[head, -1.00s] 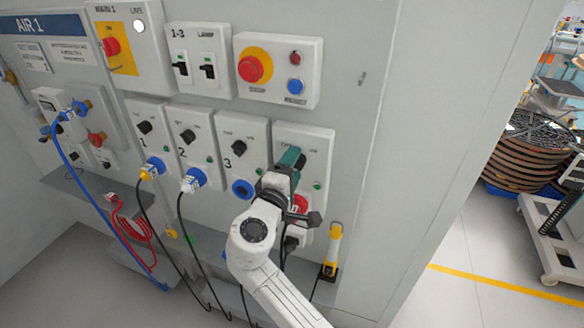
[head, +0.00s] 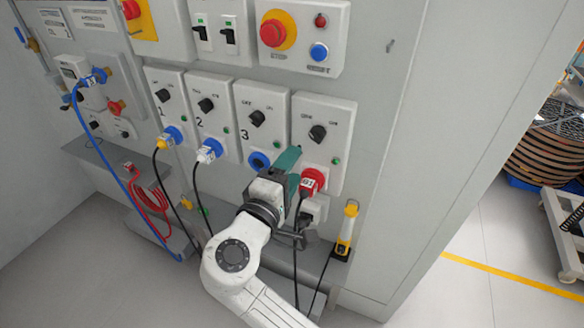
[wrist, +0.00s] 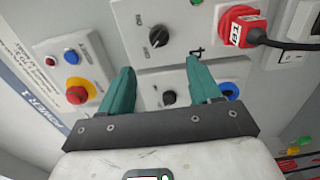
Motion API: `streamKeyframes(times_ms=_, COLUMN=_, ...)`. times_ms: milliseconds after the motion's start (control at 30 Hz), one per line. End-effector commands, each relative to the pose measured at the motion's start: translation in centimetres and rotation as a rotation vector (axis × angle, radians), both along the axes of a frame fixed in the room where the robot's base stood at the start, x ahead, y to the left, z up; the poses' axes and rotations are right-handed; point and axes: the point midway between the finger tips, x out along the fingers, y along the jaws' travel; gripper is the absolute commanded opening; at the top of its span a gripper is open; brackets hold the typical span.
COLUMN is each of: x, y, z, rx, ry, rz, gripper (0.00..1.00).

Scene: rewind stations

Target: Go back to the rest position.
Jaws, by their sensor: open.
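My gripper (head: 284,166) is in front of the lower part of the panel, just left of the red plug (head: 312,182). Its teal fingers are open and empty in the wrist view (wrist: 158,82), with a wide gap between them. The red plug sits in the socket of the rightmost outlet box (head: 338,115); it also shows in the wrist view (wrist: 240,27), to the right of the fingers. The knob of that box (head: 317,133) is uncovered. My gripper appears apart from the plug.
A yellow lamp (head: 346,228) stands on the shelf at right. A stop box (head: 300,38) is above. Open floor (head: 470,285) lies to the right.

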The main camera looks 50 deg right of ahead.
Motion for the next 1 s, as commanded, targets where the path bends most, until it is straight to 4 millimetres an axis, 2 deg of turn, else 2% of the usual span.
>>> streamKeyframes(times_ms=400, x=0.0, y=-0.1, z=0.0, rx=0.001, ry=0.000, rz=0.000, gripper=0.63)
streamKeyframes(times_ms=467, x=-0.5, y=-0.6, z=-1.1, rx=0.044, ry=0.004, rz=-0.003, gripper=0.63)
streamKeyframes(times_ms=567, x=-2.1, y=-2.1, z=-4.4, rx=0.178, ry=0.010, rz=-0.008, gripper=0.63)
streamKeyframes(times_ms=733, x=-6.8, y=-4.0, z=-12.6, rx=0.539, ry=0.026, rz=-0.044, gripper=0.63)
streamKeyframes(times_ms=867, x=-11.0, y=-3.6, z=-18.3, rx=0.821, ry=0.046, rz=-0.089, gripper=0.63)
streamKeyframes(times_ms=1000, x=-15.7, y=-1.5, z=-23.0, rx=1.111, ry=0.078, rz=-0.149, gripper=0.63)
